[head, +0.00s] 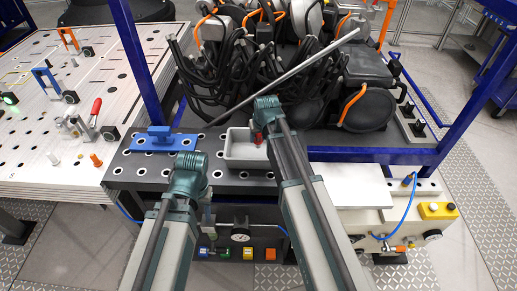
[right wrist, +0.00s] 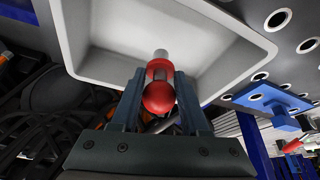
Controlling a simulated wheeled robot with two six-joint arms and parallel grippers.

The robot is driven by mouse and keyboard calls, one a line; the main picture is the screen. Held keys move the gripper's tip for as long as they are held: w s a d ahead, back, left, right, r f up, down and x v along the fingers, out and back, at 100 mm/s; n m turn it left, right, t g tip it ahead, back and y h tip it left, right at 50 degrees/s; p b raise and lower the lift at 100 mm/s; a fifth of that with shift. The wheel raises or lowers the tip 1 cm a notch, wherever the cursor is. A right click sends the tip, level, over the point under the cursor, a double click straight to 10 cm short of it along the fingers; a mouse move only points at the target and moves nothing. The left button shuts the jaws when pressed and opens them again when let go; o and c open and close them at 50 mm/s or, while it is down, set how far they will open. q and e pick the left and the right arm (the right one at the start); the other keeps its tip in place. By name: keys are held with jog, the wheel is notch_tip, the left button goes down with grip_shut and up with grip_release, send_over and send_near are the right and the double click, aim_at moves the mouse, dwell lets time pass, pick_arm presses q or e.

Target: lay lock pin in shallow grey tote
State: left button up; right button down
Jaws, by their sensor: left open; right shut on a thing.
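The lock pin (right wrist: 159,94) has a red ball head, a red collar and a grey tip. My right gripper (right wrist: 161,100) is shut on it, with one finger on each side. In the head view the right gripper (head: 260,136) is over the right part of the shallow grey tote (head: 230,163), and only a bit of red shows there. The tote's inside, seen behind the pin in the right wrist view (right wrist: 225,40), looks empty. Whether the pin touches the tote cannot be told. My left gripper (head: 207,214) is open, low at the bench's front edge, mostly hidden by its wrist.
A blue fixture (head: 165,139) stands left of the tote on the dark perforated bench (head: 130,172). Black cables and drive units (head: 365,105) crowd behind, with a long grey bar (head: 300,70) slanting across. Blue frame posts (head: 135,50) rise at the sides.

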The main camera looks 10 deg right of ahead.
aim_at(259, 142)
jog(key=shift+f+b, duration=1.9)
jog(key=shift+b, duration=0.05)
jog(key=shift+r, duration=0.15)
jog(key=shift+c, duration=2)
grip_release()
